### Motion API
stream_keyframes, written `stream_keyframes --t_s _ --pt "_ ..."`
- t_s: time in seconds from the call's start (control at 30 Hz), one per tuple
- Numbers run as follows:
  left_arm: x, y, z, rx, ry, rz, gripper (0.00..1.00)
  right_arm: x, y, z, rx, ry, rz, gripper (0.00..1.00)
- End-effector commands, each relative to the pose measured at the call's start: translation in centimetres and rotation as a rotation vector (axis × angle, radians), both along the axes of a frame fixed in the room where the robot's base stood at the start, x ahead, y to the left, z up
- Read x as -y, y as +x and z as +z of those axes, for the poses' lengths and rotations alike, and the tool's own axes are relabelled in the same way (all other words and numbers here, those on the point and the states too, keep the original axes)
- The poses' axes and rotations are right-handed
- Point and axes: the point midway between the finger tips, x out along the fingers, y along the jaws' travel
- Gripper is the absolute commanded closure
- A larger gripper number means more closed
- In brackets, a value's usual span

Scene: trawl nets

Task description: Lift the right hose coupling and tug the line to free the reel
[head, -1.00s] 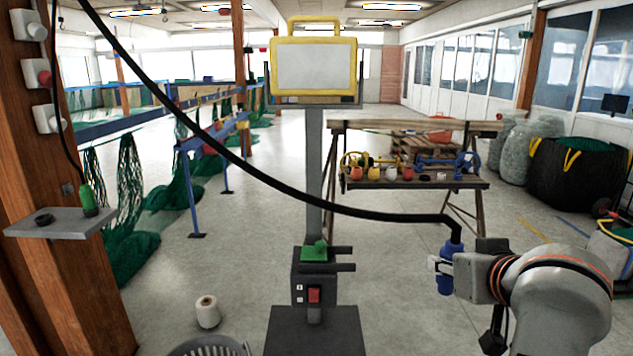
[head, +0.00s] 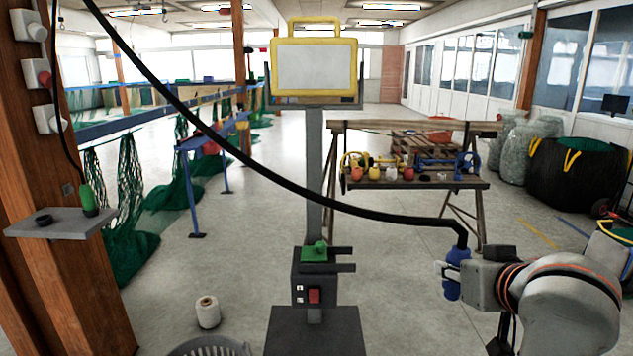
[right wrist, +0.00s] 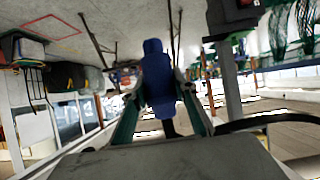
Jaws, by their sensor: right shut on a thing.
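The blue hose coupling (head: 458,262) hangs at the lower end of the black line (head: 330,207), which droops across the head view from the upper left. My right gripper (head: 447,272) is shut on the coupling and holds it in the air, right of the grey stand. In the right wrist view the coupling (right wrist: 158,75) sits between the two fingers, with the dark line leaving beyond it. A green coupling (head: 88,200) stands on the small grey shelf (head: 60,223) at the left post. My left gripper is not in view. No reel can be made out.
A grey stand (head: 313,170) with a yellow-framed screen (head: 314,66) rises in the middle. A wooden bench (head: 410,184) with floats stands behind. A white spool (head: 207,312) and a grey basket (head: 208,347) are on the floor. Nets hang at left.

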Motion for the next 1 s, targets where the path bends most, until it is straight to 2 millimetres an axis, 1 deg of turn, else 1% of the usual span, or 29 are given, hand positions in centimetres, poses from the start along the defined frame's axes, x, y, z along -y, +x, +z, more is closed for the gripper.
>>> stream_keyframes --t_s 1.0 --pt "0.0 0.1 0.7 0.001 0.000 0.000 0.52 4.6 -1.3 -4.4 0.000 -0.001 -0.002 1.00"
